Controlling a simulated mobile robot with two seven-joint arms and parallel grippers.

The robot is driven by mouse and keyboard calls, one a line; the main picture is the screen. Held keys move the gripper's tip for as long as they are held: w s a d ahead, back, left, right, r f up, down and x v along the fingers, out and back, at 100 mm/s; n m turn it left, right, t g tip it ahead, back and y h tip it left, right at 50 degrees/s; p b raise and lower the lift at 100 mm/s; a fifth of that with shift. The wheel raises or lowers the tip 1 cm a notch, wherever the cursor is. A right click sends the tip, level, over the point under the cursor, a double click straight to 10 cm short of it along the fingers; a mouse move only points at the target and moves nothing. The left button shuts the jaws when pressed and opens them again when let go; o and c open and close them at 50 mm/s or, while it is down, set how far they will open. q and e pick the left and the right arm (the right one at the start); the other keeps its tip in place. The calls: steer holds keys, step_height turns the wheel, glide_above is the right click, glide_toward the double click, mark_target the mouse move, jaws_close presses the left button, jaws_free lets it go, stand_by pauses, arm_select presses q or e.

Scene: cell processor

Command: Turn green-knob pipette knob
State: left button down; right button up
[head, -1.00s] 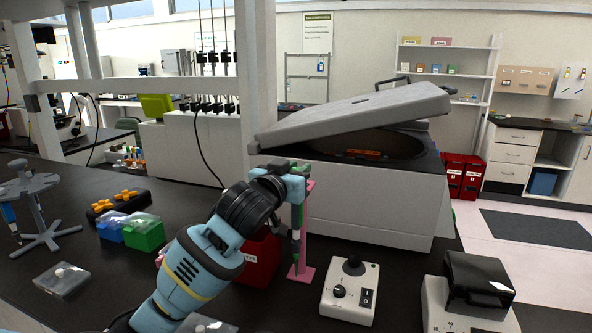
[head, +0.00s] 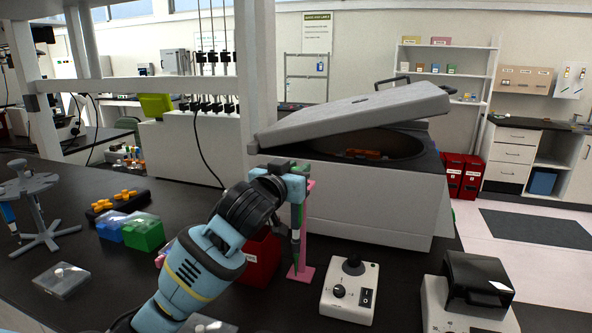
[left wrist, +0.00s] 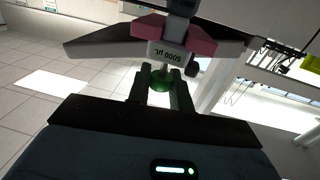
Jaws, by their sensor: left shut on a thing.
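The green-knob pipette (head: 296,240) hangs upright, tip down, on a pink stand (head: 306,272) on the dark bench. My left gripper (head: 290,172) is at the top of the pipette in the head view. In the left wrist view the green knob (left wrist: 160,82) sits between the two fingers of my left gripper (left wrist: 160,88), which is shut on it. The pipette body (left wrist: 168,52) behind it reads 5000 µL, with the pink holder (left wrist: 190,38) around it. My gripper hides part of the pipette's top in the head view. My right gripper is out of view.
A large centrifuge (head: 370,205) with its lid (head: 350,115) raised stands behind the stand. A red box (head: 262,262) is close on the left. A white switch device (head: 349,292) and a black-topped device (head: 480,285) are on the right.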

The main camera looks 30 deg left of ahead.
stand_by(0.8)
arm_select(q)
steer(key=c, duration=1.3)
jaws_free()
steer(key=shift+s, duration=0.15)
steer(key=shift+s+d, duration=0.25)
steer(key=shift+s, duration=1.65)
steer(key=shift+s+d, duration=0.2)
steer(key=shift+s, duration=1.7)
